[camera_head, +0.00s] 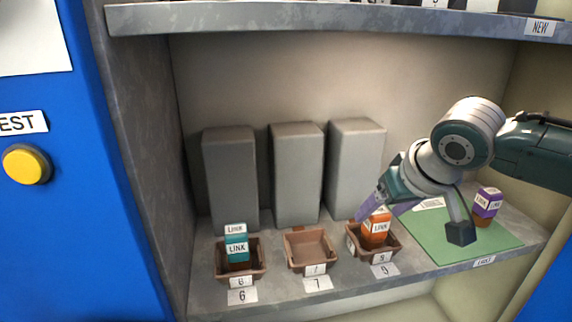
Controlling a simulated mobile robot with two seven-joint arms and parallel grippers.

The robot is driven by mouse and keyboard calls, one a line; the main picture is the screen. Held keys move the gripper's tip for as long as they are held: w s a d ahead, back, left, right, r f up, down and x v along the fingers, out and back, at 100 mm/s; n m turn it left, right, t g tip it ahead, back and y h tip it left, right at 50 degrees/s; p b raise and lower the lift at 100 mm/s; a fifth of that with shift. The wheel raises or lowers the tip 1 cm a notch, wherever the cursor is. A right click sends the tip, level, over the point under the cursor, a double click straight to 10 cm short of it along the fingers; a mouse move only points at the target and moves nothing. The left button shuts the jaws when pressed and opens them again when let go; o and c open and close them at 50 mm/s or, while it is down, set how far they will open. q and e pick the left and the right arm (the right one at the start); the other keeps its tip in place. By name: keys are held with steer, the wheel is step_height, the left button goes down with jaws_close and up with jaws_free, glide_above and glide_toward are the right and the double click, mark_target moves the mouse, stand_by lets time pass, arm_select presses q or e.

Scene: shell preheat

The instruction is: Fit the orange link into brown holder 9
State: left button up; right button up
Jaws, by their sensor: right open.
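The orange link (376,228), an orange and white block, stands in the right-hand brown holder (388,252), above a shelf card that seems to read 9. It looks slightly tilted, and its lower end is hidden inside the holder, so I cannot tell how deep it sits. My right gripper (412,220) is open. One finger is close to the top of the orange link and overlaps it in the picture; I cannot tell whether they touch. The other, dark-tipped finger is apart from the link, over the green mat. My left gripper is out of view.
The left brown holder (259,272) holds a teal link (236,246). The middle brown holder (309,251) is empty. Three grey blocks (297,175) stand behind the holders. A purple link (487,203) stands on the green mat (432,240). An upper shelf (330,17) overhangs the bay.

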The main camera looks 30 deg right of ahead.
steer(key=p+v, duration=0.4)
steer(key=v, duration=0.5)
steer(key=s+a+f+n+g+y, duration=0.2)
steer(key=s+a+n, duration=0.3)
steer(key=s+a, duration=1)
steer(key=s, duration=0.2)
steer(key=shift+s+a+g, duration=0.3)
steer(key=shift+a+g, duration=0.1)
steer(key=shift+r, duration=0.1)
step_height(320, 180, up, 69)
steer(key=p, duration=6.9)
